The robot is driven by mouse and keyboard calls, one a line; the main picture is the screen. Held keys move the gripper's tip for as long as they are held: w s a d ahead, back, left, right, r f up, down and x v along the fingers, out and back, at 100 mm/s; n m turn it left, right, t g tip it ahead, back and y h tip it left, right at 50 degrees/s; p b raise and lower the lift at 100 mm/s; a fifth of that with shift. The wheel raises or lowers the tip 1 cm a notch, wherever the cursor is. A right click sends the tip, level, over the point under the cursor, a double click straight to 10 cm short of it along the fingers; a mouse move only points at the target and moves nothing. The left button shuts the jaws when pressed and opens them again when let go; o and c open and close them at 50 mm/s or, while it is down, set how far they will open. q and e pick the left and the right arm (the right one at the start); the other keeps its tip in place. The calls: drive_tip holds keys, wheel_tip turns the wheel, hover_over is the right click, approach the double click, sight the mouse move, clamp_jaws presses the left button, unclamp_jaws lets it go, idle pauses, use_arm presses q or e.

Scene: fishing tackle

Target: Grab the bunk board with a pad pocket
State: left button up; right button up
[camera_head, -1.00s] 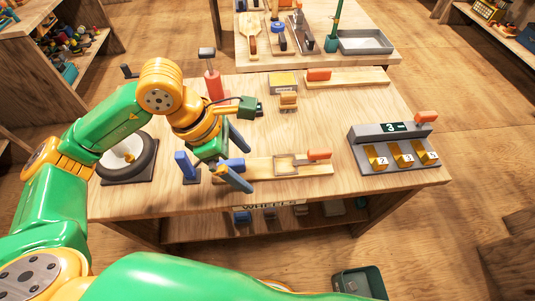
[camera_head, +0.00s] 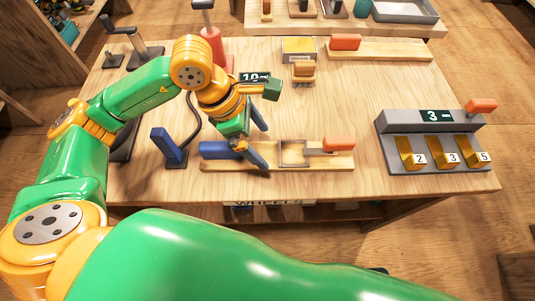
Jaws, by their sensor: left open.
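The bunk board with a pad pocket (camera_head: 220,164) lies flat near the front edge of the wooden table. It has a blue block (camera_head: 220,150) at its left end, a square framed pocket (camera_head: 293,154) in the middle and an orange grip (camera_head: 338,143) at its right end. My left gripper (camera_head: 266,150) is open and empty, over the board between the blue block and the pocket. Its near finger covers a little of the board; I cannot tell whether it touches. My right gripper is not in view.
A plain board with an orange-red grip (camera_head: 380,49) lies at the back. A grey stand with numbered gold blocks (camera_head: 425,126) is on the right. A blue upright post (camera_head: 165,146) stands just left of the board. Clear tabletop (camera_head: 350,100) lies between.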

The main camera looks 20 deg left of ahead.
sight(274, 154)
use_arm(q)
drive_tip(key=x, duration=0.5)
drive_tip(key=shift+w+d+p, duration=0.15)
drive_tip(key=shift+p, duration=0.25)
drive_tip(key=shift+r, duration=0.1)
drive_tip(key=c, duration=1.5)
